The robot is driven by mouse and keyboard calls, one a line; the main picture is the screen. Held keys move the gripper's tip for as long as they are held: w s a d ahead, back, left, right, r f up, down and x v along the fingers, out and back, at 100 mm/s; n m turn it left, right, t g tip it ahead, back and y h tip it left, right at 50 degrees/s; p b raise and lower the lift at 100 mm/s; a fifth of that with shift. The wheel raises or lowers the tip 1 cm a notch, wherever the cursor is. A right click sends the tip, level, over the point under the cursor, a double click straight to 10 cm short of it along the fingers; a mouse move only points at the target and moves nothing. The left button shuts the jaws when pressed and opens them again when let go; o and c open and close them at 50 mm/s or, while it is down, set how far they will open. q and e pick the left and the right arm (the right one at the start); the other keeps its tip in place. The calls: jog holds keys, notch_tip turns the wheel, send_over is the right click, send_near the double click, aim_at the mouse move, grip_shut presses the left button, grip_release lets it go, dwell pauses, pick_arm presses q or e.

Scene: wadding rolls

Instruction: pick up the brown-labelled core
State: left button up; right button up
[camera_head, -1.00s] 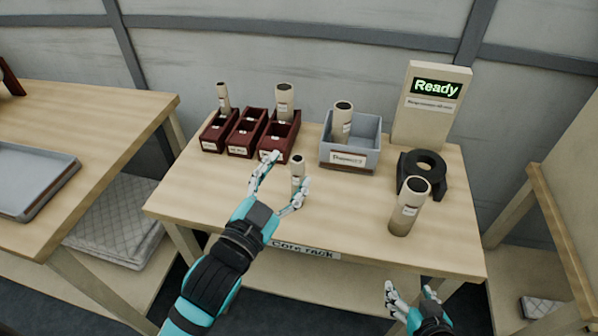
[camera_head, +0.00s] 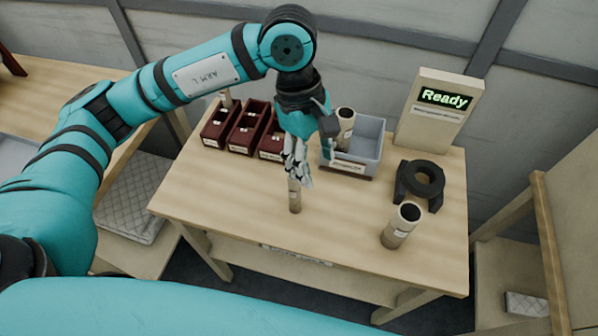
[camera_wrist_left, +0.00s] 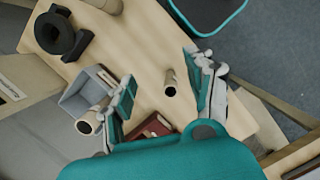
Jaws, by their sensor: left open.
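A small beige core (camera_head: 295,196) stands upright on the table, below and between the fingers of my left gripper (camera_head: 298,176). The gripper points down and is open. In the left wrist view the small core (camera_wrist_left: 170,86) shows in the gap between the spread fingers, apart from both. A larger core (camera_head: 400,226) stands at the table's front right. Label colours are too small to tell. My right gripper is out of view.
Several dark red bins (camera_head: 243,134) stand at the back left of the table (camera_head: 240,205). A black ring holder (camera_head: 420,184) and a "Ready" sign (camera_head: 441,101) stand at the right. The front middle of the table is clear.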

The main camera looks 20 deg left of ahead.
pick_arm(q)
jog(key=r+t+y, duration=0.1)
jog(key=r+y, duration=0.1)
send_over(295, 189)
jog(key=w, duration=0.2)
jog(key=f+p, duration=0.1)
jog(key=f, duration=0.3)
jog(key=f+p, duration=0.1)
jog(key=f, duration=0.3)
jog(key=a+f+p, duration=0.1)
jog(key=f+p, duration=0.1)
jog(key=f, duration=0.2)
jog(key=f+p, duration=0.1)
jog(key=f, duration=0.2)
jog(key=f+p, duration=0.1)
jog(key=f, duration=0.1)
jog(key=shift+s+d+p, duration=0.25)
jog(key=shift+s+p, duration=0.05)
jog(key=shift+s, duration=0.05)
jog(key=shift+f, duration=0.25)
jog(key=c, duration=1.1)
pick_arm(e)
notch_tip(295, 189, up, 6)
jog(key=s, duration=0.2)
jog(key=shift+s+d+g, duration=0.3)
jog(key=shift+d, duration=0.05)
pick_arm(q)
jog(key=shift+w+r, duration=0.1)
